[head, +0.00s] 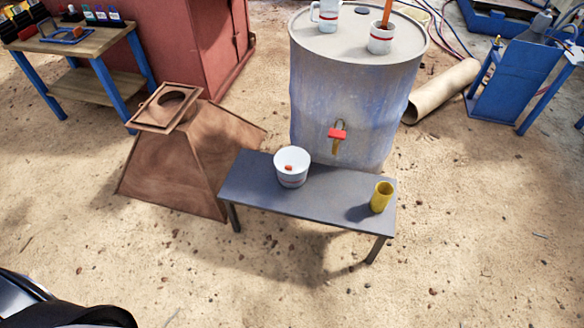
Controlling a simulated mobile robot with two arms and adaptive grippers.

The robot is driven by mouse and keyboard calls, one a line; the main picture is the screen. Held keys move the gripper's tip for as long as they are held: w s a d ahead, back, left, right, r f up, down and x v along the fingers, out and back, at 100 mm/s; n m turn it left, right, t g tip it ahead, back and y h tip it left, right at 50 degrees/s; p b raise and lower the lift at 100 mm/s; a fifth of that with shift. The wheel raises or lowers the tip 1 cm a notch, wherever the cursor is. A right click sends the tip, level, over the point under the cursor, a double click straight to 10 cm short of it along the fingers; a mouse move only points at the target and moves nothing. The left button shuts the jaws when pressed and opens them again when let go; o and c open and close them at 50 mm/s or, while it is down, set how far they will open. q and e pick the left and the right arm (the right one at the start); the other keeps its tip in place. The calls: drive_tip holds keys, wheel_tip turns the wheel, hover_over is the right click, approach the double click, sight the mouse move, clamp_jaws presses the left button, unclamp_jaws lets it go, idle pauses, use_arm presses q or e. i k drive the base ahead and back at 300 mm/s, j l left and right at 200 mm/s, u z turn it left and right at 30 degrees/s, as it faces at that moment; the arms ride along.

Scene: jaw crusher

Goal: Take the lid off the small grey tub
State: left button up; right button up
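A small whitish-grey tub (292,168) stands upright on the left half of a low grey bench (255,195) in the head view. A small orange-brown thing shows within its rim. I cannot tell whether this is a knob on a sunken lid or something lying in an open tub. No separate lid can be made out on the bench. Neither of my grippers is in view.
A yellow cup (381,197) stands at the bench's right end. Behind is a large blue-grey drum (345,110) with a red-handled tap (338,134), bearing a mug (327,14) and a pot (381,39). A rusty hopper (170,170) is left. The sandy ground in front is clear.

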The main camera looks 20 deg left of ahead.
sight(291, 159)
drive_tip(key=i+j+z, duration=0.2)
drive_tip(key=i+j, duration=0.15)
drive_tip(key=i+j+z, duration=0.15)
drive_tip(key=i+j, duration=0.2)
drive_tip(key=j, duration=0.2)
drive_tip(key=i+j+z, duration=0.2)
drive_tip(key=j, duration=0.3)
drive_tip(key=i, duration=0.1)
